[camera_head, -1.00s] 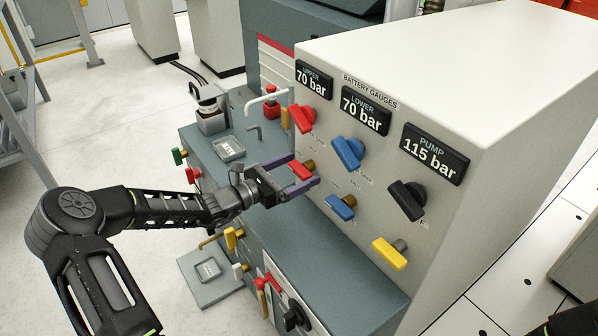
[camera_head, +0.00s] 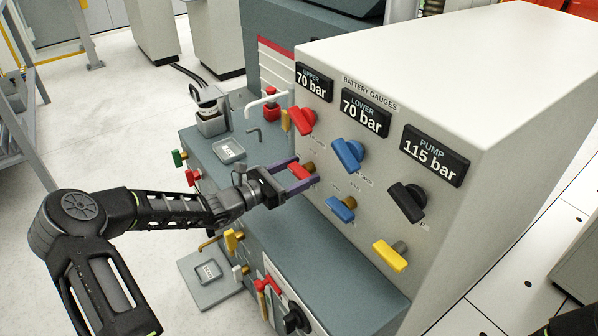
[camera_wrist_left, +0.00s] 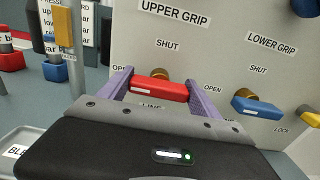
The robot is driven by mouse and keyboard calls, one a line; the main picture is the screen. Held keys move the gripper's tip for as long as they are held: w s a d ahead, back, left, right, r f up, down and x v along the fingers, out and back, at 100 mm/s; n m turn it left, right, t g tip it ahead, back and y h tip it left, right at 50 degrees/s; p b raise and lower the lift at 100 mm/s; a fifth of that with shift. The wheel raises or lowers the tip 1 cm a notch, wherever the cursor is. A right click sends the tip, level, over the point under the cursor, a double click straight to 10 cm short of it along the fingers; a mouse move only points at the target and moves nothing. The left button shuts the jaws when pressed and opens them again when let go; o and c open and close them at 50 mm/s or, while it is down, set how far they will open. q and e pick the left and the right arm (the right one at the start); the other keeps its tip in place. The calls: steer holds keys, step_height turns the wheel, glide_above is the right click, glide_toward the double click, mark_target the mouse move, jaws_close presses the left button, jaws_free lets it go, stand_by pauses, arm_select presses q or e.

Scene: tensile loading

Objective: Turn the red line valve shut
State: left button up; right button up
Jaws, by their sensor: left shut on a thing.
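The red line valve handle (camera_head: 300,172) is the lower red bar on the pale gauge panel, on a brass stem. My left gripper (camera_head: 307,170) is shut on this handle, one purple finger at each end. In the left wrist view the red handle (camera_wrist_left: 158,91) lies nearly level between the fingers, under the labels "UPPER GRIP" and "SHUT". An "OPEN" label beside it is partly hidden by the left finger. The label below, "LINE", is mostly covered by the gripper body. My right gripper is out of view.
Another red handle (camera_head: 301,121) sits above, with blue handles (camera_head: 341,208) (camera_head: 348,153) to the right, then a black knob (camera_head: 407,202) and a yellow handle (camera_head: 390,255). The gauges read 70, 70 and 115 bar. A grey bench top (camera_head: 340,262) lies below the panel.

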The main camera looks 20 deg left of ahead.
arm_select(q)
steer(key=shift+c, duration=1)
